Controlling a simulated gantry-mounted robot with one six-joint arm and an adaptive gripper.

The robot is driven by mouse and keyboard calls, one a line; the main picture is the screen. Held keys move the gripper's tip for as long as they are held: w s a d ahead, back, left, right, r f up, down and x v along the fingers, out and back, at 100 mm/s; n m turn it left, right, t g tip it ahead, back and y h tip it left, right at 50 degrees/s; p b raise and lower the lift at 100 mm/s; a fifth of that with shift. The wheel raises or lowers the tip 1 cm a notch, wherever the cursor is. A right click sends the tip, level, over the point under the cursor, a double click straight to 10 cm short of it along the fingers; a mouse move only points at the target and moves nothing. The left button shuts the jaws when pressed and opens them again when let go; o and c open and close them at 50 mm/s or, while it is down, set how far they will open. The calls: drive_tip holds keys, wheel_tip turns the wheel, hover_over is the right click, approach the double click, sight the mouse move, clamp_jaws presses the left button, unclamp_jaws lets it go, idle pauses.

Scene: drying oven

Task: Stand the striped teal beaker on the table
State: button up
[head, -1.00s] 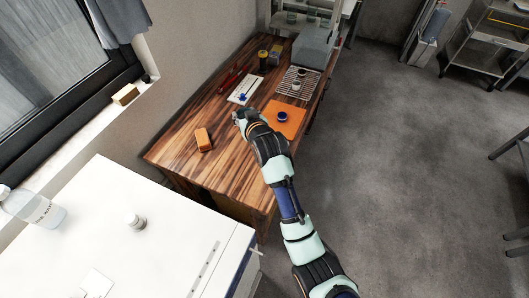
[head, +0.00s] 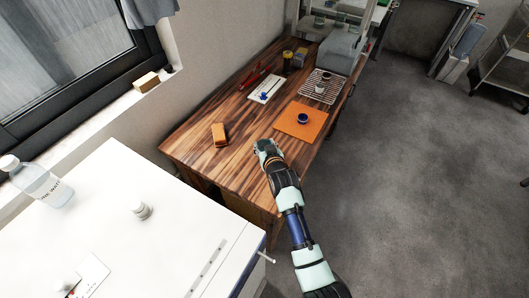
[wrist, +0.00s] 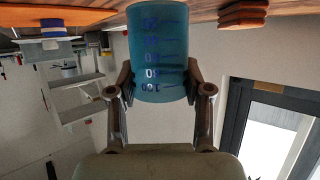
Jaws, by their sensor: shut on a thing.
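The teal beaker (wrist: 158,50) with dark scale markings fills the top middle of the wrist view. My gripper (wrist: 159,82) is shut on it, one finger on each side. The wrist view is upside down, with the wooden table (wrist: 199,10) along its top edge. The beaker's 100 mark is toward the picture's bottom, so it looks upright. In the head view my gripper (head: 265,148) is over the table's (head: 185,146) near right part; the beaker is not clearly visible there.
A brown block (head: 219,134) is to the left. A wire rack (head: 325,79), a white card (head: 263,95) and red tongs (head: 256,76) lie farther back. Bare wood surrounds my gripper.

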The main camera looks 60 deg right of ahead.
drive_tip(key=shift+f+b, duration=0.35)
drive_tip(key=shift+f, duration=1.2)
drive_tip(key=shift+f, duration=0.2)
drive_tip(key=o, duration=0.8)
drive_tip(key=shift+o, duration=0.2)
drive_tip(key=shift+r, duration=0.3)
drive_tip(key=p+v, duration=0.4)
drive_tip(key=v, duration=0.8)
drive_tip(key=shift+p, duration=0.3)
